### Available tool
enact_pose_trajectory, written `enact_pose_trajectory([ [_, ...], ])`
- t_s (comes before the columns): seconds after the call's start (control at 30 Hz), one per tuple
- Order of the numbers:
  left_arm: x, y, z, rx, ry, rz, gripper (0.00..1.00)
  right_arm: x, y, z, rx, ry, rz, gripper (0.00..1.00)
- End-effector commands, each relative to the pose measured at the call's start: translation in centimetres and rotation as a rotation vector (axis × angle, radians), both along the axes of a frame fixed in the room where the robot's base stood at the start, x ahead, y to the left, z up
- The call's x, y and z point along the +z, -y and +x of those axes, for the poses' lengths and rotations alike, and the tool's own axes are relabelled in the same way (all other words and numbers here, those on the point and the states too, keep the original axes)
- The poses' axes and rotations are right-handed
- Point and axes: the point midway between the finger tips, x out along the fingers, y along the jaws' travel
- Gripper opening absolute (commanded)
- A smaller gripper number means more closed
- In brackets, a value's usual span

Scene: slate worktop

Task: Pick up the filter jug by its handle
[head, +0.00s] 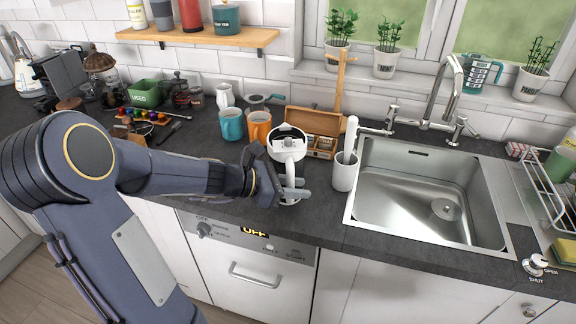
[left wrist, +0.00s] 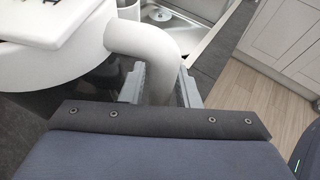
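The filter jug (head: 288,145) is white with a dark body and stands near the front edge of the worktop. Its thick white handle faces the front, and the handle (left wrist: 148,42) bends down in the left wrist view. My left gripper (head: 296,189) is at the handle, low on the jug's front side. In the left wrist view its two fingers (left wrist: 161,85) stand on either side of the handle. Any gap between fingers and handle is too small to judge. The jug's lower part is partly hidden by my gripper. My right gripper is not in view.
A white crock (head: 344,174) with a utensil stands close right of the jug, beside the sink (head: 430,200). An orange mug (head: 259,127), a teal mug (head: 231,124) and an open wooden box (head: 313,123) are behind it. A dishwasher (head: 250,252) is below the worktop.

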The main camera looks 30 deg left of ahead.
Motion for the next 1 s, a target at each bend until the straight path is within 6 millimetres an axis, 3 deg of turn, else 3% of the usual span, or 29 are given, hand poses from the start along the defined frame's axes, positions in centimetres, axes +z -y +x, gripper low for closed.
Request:
enact_pose_trajectory([
  [0.27, -0.17, 0.35, 0.36, 0.0, 0.001, 0.001, 0.29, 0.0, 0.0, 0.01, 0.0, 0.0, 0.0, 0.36],
  [0.5, -0.17, 0.32, 0.34, -0.001, 0.001, 0.001, 0.0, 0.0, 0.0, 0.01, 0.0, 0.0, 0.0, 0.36],
  [1.0, -0.18, 0.29, 0.32, 0.0, 0.001, 0.002, 0.0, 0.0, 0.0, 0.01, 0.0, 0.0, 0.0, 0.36],
])
